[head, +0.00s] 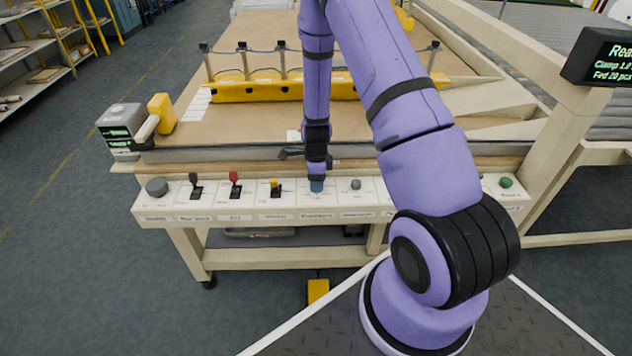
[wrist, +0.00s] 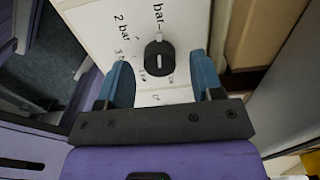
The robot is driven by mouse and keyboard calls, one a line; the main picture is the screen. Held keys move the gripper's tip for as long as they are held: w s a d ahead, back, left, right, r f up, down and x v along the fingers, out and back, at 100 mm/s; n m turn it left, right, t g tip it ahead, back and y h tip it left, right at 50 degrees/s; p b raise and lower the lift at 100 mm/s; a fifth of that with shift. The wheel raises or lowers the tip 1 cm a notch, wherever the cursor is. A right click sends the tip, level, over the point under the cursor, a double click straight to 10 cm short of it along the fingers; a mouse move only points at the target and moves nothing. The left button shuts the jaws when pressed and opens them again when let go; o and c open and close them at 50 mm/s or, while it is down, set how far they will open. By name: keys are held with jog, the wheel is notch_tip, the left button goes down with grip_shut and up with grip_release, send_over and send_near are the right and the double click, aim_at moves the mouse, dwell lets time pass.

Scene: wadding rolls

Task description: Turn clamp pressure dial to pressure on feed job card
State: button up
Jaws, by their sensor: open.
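The clamp pressure dial (wrist: 160,60) is a round black knob with a white line on its face, on a white panel with printed marks including "2 bar". The white line runs roughly up and down in the wrist view. My gripper (wrist: 160,72) is open, its blue fingers on either side of the dial with gaps showing; whether they touch it I cannot tell. In the head view my gripper (head: 316,187) points down at the panel section labelled "Pressure" and hides the dial. No readable feed job card shows; a small white card (head: 293,135) lies at the table's front edge.
The control panel (head: 215,213) also carries a grey knob (head: 156,187), black, red (head: 234,186) and yellow (head: 275,186) levers, a grey button (head: 355,184) and a green button (head: 505,182). A display (head: 605,58) at right reads "Clamp 1." and "Fed 20 pcs", partly cut off.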

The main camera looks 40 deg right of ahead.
jog(key=shift+f, duration=0.5)
jog(key=c, duration=0.9)
